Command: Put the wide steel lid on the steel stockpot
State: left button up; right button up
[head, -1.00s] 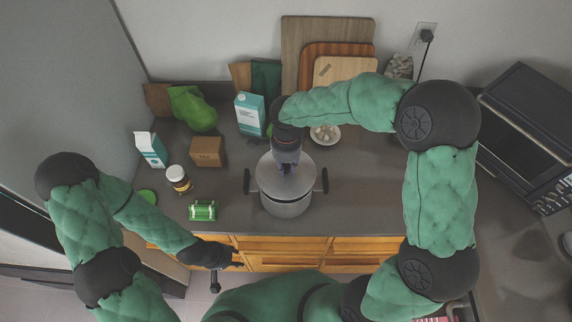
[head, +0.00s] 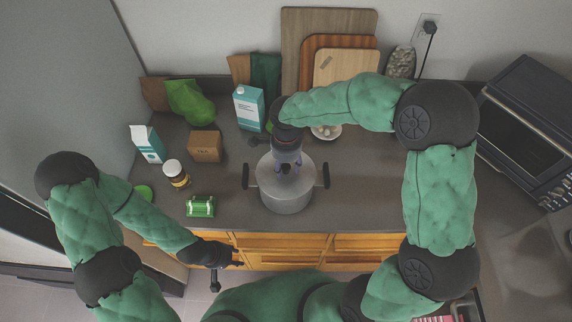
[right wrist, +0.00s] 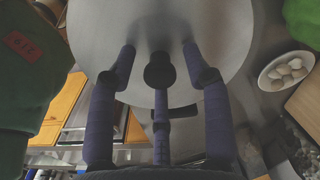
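The wide steel lid (head: 265,170) lies on the steel stockpot (head: 287,203) and covers its mouth; it looks level. The pot stands on the counter with a dark handle on each side. My right gripper (head: 287,168) is directly above the lid. In the right wrist view its fingers (right wrist: 161,85) are spread around the lid's dark knob (right wrist: 159,70), with gaps between them and the knob. The lid (right wrist: 225,25) fills the top there. My left gripper (head: 228,262) is low at the counter's front edge, away from the pot; its fingers are unclear.
Left of the pot are a green-topped box (head: 201,206), a jar (head: 176,174), a brown box (head: 205,146) and cartons (head: 249,107). A bowl of eggs (head: 327,131) is behind the pot. Cutting boards (head: 345,70) lean on the wall. Counter right of the pot is clear.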

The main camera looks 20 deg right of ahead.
notch_tip(320, 180, up, 12)
dwell(0.8)
